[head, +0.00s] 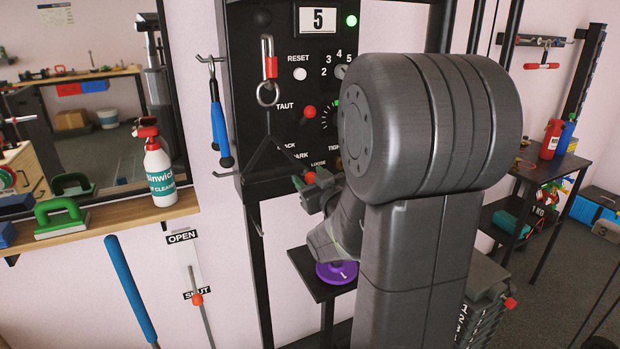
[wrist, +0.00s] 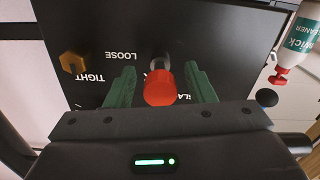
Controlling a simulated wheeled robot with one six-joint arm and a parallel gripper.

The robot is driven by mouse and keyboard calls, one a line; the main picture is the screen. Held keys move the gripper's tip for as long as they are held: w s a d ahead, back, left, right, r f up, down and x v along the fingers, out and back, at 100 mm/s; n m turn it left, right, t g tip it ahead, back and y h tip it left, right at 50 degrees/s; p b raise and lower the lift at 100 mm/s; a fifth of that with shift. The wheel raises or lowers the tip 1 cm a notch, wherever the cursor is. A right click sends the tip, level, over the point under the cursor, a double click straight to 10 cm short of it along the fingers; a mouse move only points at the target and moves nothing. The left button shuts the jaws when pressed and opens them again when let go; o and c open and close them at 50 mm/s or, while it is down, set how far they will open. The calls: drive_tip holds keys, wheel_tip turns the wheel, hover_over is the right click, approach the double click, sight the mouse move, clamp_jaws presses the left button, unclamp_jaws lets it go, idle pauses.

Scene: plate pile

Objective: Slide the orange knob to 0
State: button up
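A red-orange knob (head: 310,178) shows in the head view just below the LOOSE label on the black panel. In the wrist view, a red-orange knob (wrist: 160,88) with a grey ring behind it lies between my gripper's green fingers (wrist: 160,90). The fingers are apart, with gaps on both sides of the knob. In the head view, my gripper (head: 309,190) is at the panel's lower edge, partly hidden by my arm. Another red-orange knob (head: 309,112) sits beside TAUT and a tick scale. I cannot make out a 0 mark.
A yellow-orange hex knob (wrist: 72,62) is near TIGHT. A purple disc (head: 337,272) lies below. Plates (head: 485,300) are stacked at the lower right.

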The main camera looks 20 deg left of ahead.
drive_tip(key=v, duration=1.3)
drive_tip(key=shift+s+d, duration=0.2)
drive_tip(key=shift+d, duration=0.15)
drive_tip(key=x, duration=1.4)
drive_tip(key=shift+s, duration=0.15)
